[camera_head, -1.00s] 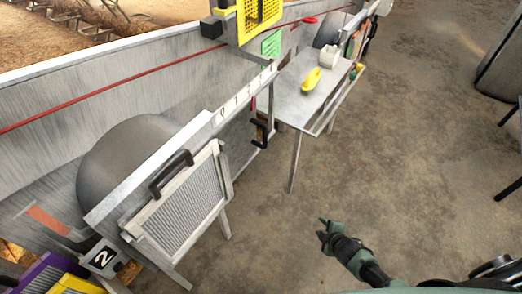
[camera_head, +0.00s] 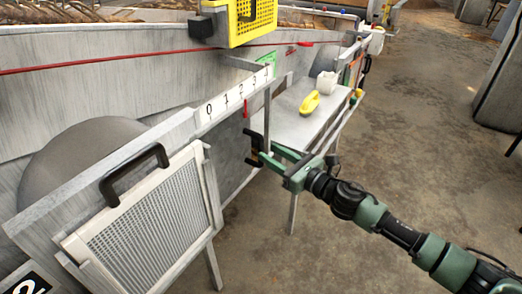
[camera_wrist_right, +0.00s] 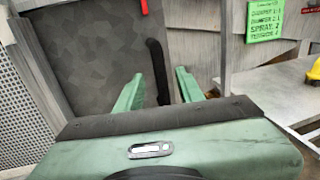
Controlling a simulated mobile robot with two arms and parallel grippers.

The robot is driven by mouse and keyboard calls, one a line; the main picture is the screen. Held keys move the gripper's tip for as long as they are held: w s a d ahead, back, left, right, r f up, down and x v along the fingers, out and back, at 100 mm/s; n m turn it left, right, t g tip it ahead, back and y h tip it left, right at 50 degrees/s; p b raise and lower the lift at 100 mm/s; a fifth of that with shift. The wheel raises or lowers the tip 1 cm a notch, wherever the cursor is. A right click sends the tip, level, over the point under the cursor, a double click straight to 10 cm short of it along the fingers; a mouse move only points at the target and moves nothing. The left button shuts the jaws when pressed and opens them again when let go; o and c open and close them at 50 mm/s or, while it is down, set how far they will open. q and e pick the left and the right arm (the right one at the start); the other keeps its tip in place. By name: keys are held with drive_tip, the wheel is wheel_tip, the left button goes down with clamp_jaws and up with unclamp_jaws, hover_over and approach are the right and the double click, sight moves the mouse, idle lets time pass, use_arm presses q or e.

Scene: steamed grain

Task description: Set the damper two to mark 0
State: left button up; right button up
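The number 2 plate (camera_head: 28,287) is at the lower left of the head view. A white scale strip (camera_head: 236,92) above carries marks starting with 0 at its left end. A red pointer (camera_head: 246,109) hangs below the strip, near the middle marks. A dark grey plate (camera_wrist_right: 95,50) with an upright black handle (camera_wrist_right: 158,70) fills the left middle of the wrist view; the handle (camera_head: 253,146) also shows in the head view. My right gripper (camera_wrist_right: 158,88) is open, its green fingers either side of the handle in the picture; contact cannot be told. My left gripper is out of view.
A mesh panel (camera_head: 150,222) with a black handle (camera_head: 134,174) stands at left. A grey table (camera_head: 288,128) holds a yellow object (camera_head: 310,103) and a white one (camera_head: 327,84). A yellow basket (camera_head: 252,20) hangs above. A green note (camera_wrist_right: 265,20) is behind.

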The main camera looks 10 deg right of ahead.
sight(263, 149)
drive_tip(key=x, duration=0.5)
drive_tip(key=shift+s+d, duration=0.1)
drive_tip(key=shift+c, duration=0.4)
drive_tip(key=shift+f, duration=0.1)
clamp_jaws()
idle(0.8)
